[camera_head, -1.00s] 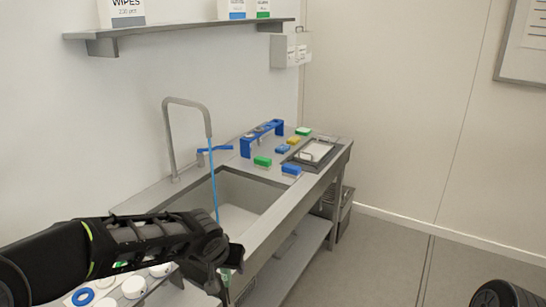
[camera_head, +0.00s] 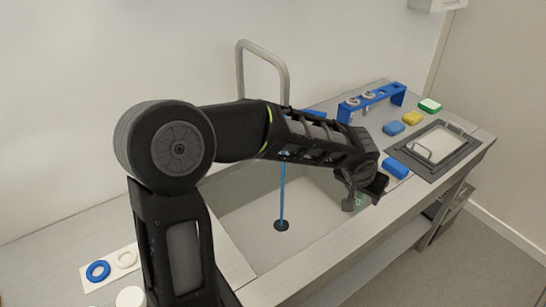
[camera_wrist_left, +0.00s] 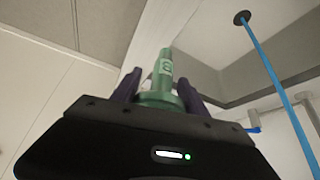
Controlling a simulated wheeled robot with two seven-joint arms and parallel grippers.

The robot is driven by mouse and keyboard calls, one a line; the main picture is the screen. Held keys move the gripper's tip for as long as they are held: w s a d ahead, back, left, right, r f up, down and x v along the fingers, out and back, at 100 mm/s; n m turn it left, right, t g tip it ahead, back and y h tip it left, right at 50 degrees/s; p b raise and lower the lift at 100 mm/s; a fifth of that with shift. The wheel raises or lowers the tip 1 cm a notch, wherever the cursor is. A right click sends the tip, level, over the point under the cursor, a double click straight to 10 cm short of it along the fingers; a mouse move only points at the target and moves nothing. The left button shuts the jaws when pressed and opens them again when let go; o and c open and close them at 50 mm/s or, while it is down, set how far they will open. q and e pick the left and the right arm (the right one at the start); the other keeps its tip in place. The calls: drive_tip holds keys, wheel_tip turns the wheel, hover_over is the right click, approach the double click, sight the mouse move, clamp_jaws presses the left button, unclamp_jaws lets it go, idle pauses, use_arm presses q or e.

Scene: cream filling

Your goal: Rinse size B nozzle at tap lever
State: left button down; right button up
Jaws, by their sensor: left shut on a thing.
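My left gripper (camera_head: 366,190) is above the right side of the sink basin. In the left wrist view its dark fingers (camera_wrist_left: 160,88) are shut on a green nozzle (camera_wrist_left: 162,72) that bears a letter looking like B. Only a speck of the nozzle (camera_head: 359,202) shows in the head view. The grey tap (camera_head: 264,48) arches over the basin, and a thin blue water stream (camera_head: 282,195) falls to the drain, left of the gripper and apart from it. The blue tap lever (camera_head: 313,114) is mostly hidden behind my left arm. My right gripper is out of view.
A blue rack (camera_head: 372,102) holding metal pieces stands behind the sink's right side. Blue, yellow and green blocks (camera_head: 412,118) and a metal tray (camera_head: 437,150) lie to the right. At lower left are blue and white rings (camera_head: 98,270). The basin's front edge (camera_head: 330,250) is clear.

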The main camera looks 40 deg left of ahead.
use_arm(q)
drive_tip(key=s+a+r+n+y+b, duration=0.1)
drive_tip(key=s+a+n+b, duration=0.1)
drive_tip(key=a, duration=0.5)
drive_tip(key=s+a+r+n+g+y+b, duration=0.1)
drive_tip(key=s+a+r+n+b, duration=0.1)
drive_tip(key=s+a+b, duration=0.3)
drive_tip(key=s+a+r+n+y+b, duration=0.1)
drive_tip(key=s+a+n+b, duration=0.2)
drive_tip(key=a, duration=0.6)
drive_tip(key=shift+s+a+r+n+y+b, duration=0.25)
drive_tip(key=shift+s+a+n+y+b, duration=0.25)
drive_tip(key=shift+s, duration=0.6)
drive_tip(key=shift+w, duration=0.1)
drive_tip(key=w+a+f+p, duration=0.1)
drive_tip(key=w+a+p, duration=0.1)
drive_tip(key=w, duration=0.4)
drive_tip(key=w+a+f+p, duration=0.1)
drive_tip(key=w+a+p, duration=0.1)
drive_tip(key=w, duration=0.5)
drive_tip(key=shift+f+p, duration=0.4)
drive_tip(key=shift+p, duration=0.1)
